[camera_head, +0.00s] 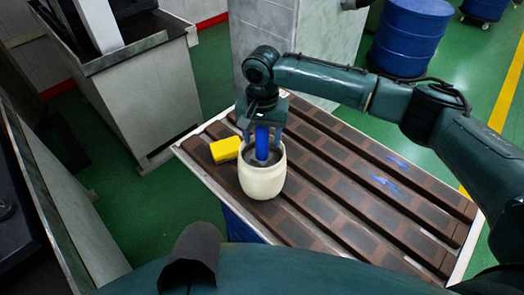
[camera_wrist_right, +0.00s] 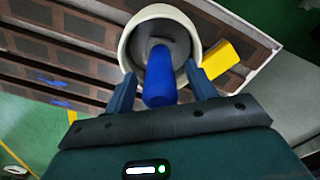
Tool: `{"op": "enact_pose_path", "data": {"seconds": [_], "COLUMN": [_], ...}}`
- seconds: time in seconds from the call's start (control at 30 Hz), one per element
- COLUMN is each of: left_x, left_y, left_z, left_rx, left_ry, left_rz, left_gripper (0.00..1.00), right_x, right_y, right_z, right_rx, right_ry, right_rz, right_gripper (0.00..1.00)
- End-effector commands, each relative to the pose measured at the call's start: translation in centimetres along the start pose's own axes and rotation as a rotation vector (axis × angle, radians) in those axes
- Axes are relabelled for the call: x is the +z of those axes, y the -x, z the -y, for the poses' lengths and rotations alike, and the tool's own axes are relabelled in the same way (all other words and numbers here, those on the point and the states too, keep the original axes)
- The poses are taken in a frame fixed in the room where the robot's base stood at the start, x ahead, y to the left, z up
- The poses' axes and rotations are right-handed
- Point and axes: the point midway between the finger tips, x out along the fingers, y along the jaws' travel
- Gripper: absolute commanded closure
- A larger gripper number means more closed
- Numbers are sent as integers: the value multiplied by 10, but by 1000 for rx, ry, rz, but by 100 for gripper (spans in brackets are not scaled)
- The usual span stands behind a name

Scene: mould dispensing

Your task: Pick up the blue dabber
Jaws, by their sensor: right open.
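The blue dabber (camera_head: 262,142) stands upright in a cream pot (camera_head: 262,181) on the slatted table. It also shows in the right wrist view (camera_wrist_right: 160,76), with its top end toward the camera and the round pot (camera_wrist_right: 127,42) behind it. My right gripper (camera_head: 264,127) is above the pot, at the dabber's upper part. In the right wrist view its two fingers (camera_wrist_right: 160,92) are open, one on each side of the dabber, with a gap showing between finger and dabber. My left gripper is not in view.
A yellow block (camera_head: 225,149) lies on the table (camera_head: 330,185) just left of the pot, close to it. The table's right side is mostly clear, with small blue marks (camera_head: 386,182). A grey pillar (camera_head: 262,35) and a blue drum (camera_head: 410,38) stand behind.

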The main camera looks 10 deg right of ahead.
Motion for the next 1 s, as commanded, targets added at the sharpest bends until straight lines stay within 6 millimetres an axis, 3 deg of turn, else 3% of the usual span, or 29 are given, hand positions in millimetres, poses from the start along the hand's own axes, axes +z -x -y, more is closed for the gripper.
{"op": "enact_pose_path", "data": {"seconds": [0.1, 0.67, 1.0], "left_x": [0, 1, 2], "left_y": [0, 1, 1], "left_z": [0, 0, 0], "left_rx": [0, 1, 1], "left_ry": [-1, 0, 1], "left_rz": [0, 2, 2], "left_gripper": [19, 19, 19], "right_x": [0, 0, 0], "right_y": [0, 1, 9], "right_z": [0, 0, 1], "right_rx": [0, 0, -2], "right_ry": [1, 1, 1], "right_rz": [0, -1, -2], "right_gripper": [46, 92, 93]}}
